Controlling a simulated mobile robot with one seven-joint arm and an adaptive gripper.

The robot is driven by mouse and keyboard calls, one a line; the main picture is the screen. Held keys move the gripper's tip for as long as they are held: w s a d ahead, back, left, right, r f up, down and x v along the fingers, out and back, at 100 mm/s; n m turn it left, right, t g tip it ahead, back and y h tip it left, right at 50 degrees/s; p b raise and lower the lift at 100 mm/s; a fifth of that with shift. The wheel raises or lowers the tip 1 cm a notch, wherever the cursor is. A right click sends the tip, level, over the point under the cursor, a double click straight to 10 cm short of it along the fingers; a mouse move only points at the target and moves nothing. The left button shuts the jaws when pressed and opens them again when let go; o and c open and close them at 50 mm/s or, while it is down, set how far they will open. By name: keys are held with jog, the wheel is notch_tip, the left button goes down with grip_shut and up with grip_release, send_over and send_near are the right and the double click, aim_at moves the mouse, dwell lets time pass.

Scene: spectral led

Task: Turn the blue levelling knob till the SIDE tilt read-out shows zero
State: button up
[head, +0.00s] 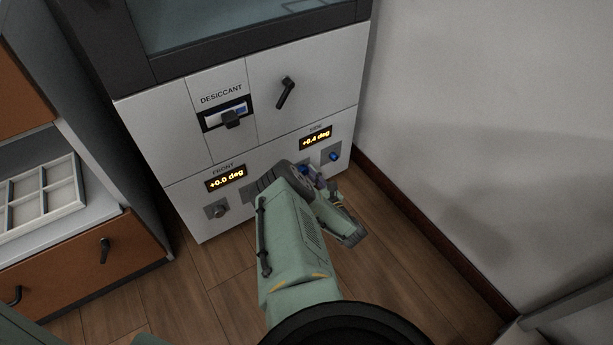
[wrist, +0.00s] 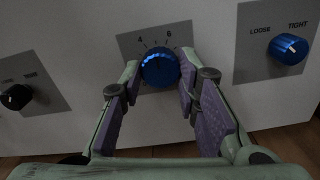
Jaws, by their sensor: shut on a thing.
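The blue levelling knob (wrist: 160,68) sits on a grey dial plate on the white cabinet front; the numbers 4 and 6 show above it. My gripper (wrist: 159,80) is shut on this knob, one finger at each side. In the head view the knob (head: 303,169) is mostly hidden behind my gripper (head: 312,180). The SIDE read-out (head: 316,138) glows +0.4 deg. The FRONT read-out (head: 226,178) glows +0.0 deg.
A second blue knob (wrist: 288,48), marked LOOSE and TIGHT, is close on the right. A dark knob (wrist: 15,97) is on the left. The desiccant drawer (head: 231,118) and a black handle (head: 286,92) are above. A grey wall (head: 480,110) stands at the right.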

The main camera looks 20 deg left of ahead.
jog(key=shift+s+n+p, duration=0.1)
jog(key=shift+n+p, duration=0.3)
jog(key=shift+p, duration=0.05)
jog(key=shift+r+n+p, duration=0.1)
jog(key=shift+n+p, duration=0.75)
jog(key=shift+n, duration=0.15)
jog(key=shift+n+p, duration=1.2)
jog(key=shift+n, duration=1)
jog(key=o, duration=1.2)
jog(key=v, duration=1.2)
